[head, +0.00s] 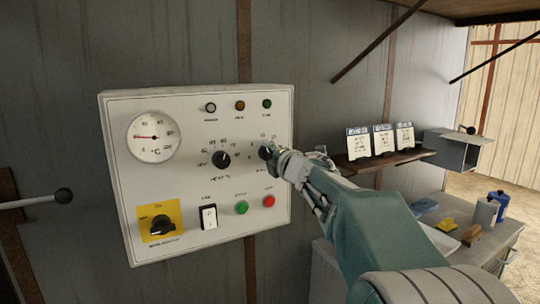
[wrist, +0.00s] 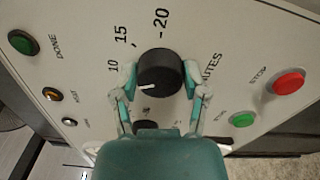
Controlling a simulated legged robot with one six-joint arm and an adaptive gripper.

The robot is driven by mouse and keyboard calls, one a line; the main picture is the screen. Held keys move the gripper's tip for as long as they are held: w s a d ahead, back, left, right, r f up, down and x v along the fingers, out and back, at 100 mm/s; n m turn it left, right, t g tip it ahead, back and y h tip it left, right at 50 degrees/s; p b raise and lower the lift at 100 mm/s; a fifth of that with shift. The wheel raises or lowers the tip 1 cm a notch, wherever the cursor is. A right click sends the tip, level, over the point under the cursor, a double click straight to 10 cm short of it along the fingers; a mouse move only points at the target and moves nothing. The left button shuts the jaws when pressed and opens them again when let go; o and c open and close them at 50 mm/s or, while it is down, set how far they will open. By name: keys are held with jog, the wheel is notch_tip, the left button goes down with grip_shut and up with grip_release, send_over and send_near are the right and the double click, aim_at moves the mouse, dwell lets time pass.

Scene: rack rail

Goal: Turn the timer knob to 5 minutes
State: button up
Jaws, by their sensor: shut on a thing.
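The timer knob (wrist: 160,66) is a black round dial on the white panel, with a short white pointer line on its face. In the wrist view the pointer points to the lower left, below the printed 10; 15 and 20 show above it, and lower scale marks are hidden behind my finger. In the head view the timer knob (head: 264,152) sits right of the temperature knob (head: 222,160). My gripper (wrist: 160,78) is shut on the timer knob, one finger on each side; it also shows in the head view (head: 279,157).
The white panel (head: 120,205) carries a round gauge (head: 152,137), a yellow-backed main switch (head: 162,224), a white rocker switch (head: 208,216), a green button (head: 241,207) and a red button (head: 268,201). A shelf with cards (head: 384,140) stands right of my arm.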

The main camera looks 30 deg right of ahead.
jog(key=n, duration=0.5)
jog(key=shift+f+n, duration=0.35)
jog(key=shift+n, duration=0.05)
dwell(0.4)
jog(key=o, duration=1.2)
jog(key=shift+c, duration=0.2)
jog(key=shift+a+r, duration=0.1)
jog(key=shift+r, duration=0.1)
jog(key=shift+s, duration=0.2)
jog(key=s, duration=1.1)
jog(key=shift+s+d, duration=0.2)
jog(key=shift+s, duration=0.05)
